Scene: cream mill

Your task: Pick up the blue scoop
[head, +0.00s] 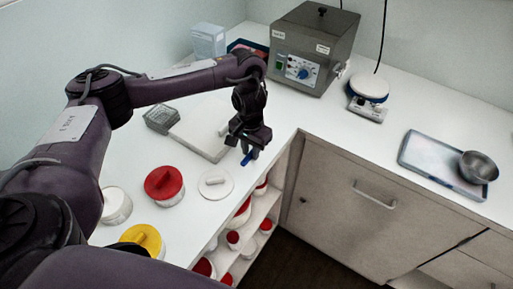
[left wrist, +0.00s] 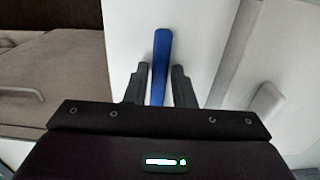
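The blue scoop (head: 246,159) lies on the white counter near its front edge, below my left gripper in the head view. It also shows in the left wrist view as a long blue bar (left wrist: 161,55). My left gripper (head: 250,152) points down over it. In the left wrist view my left gripper (left wrist: 159,84) has its two fingers apart, one on each side of the scoop, with small gaps visible. The scoop's near end is hidden behind the gripper body. My right gripper is not in view.
A white board (head: 198,139) lies left of the gripper. A white lid with a handle (head: 215,184), a red-lidded tub (head: 164,184) and a yellow-lidded tub (head: 144,238) stand nearer. A grey machine (head: 315,45) stands behind. Open shelves (head: 265,206) hold several jars below the counter edge.

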